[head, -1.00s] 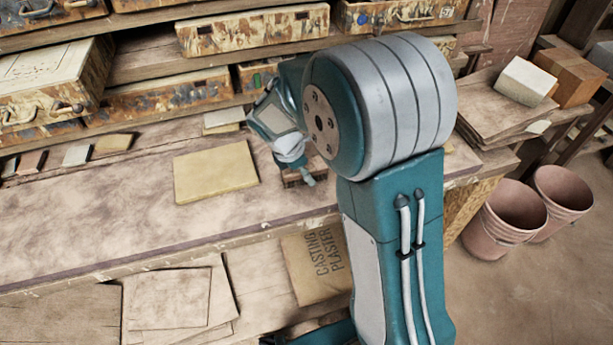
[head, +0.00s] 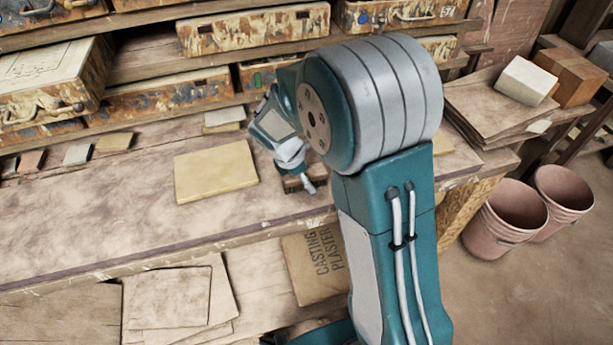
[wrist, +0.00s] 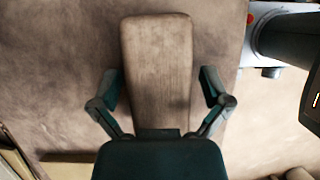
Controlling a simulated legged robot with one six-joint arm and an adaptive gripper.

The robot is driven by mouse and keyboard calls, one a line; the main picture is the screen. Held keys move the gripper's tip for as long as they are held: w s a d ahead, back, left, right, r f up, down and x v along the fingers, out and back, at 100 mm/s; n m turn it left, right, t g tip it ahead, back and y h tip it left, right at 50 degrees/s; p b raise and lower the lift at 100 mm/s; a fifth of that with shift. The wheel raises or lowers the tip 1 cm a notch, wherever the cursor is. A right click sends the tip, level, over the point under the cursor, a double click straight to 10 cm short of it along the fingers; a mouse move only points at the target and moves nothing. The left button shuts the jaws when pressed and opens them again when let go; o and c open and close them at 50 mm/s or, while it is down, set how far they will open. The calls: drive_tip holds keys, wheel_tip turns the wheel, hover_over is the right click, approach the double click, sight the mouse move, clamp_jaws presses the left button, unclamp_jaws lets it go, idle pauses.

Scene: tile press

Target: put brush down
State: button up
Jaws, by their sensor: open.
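The brush (wrist: 157,45) shows in the wrist view as a long brown wooden block, seen from above over the bench top. My gripper (wrist: 158,80) is open, with one finger on each side of the brush and gaps visible between fingers and wood. In the head view the brush (head: 292,184) is a small brown block at the front part of the bench (head: 120,215), partly hidden by my gripper (head: 308,184). It appears to rest on the bench top; its underside is hidden.
A yellowish flat slab (head: 215,170) lies on the bench left of my gripper. Shelves with stained molds (head: 250,32) stand behind. A casting plaster bag (head: 318,268) lies below the bench front. Pink buckets (head: 505,220) stand on the floor at right. The bench's left part is mostly clear.

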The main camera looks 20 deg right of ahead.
drive_tip(key=v, duration=1.2)
drive_tip(key=shift+r, duration=0.2)
drive_tip(key=s+d+r+m+t+y, duration=0.2)
drive_tip(key=s+r+m, duration=0.2)
drive_tip(key=s+m, duration=0.5)
drive_tip(key=s+d+r+m+t+y, duration=0.2)
drive_tip(key=s+r+m+t, duration=0.1)
drive_tip(key=s+m, duration=0.6)
drive_tip(key=s+r, duration=0.1)
drive_tip(key=s, duration=0.1)
drive_tip(key=shift+s+t+y, duration=0.3)
drive_tip(key=shift+s, duration=0.1)
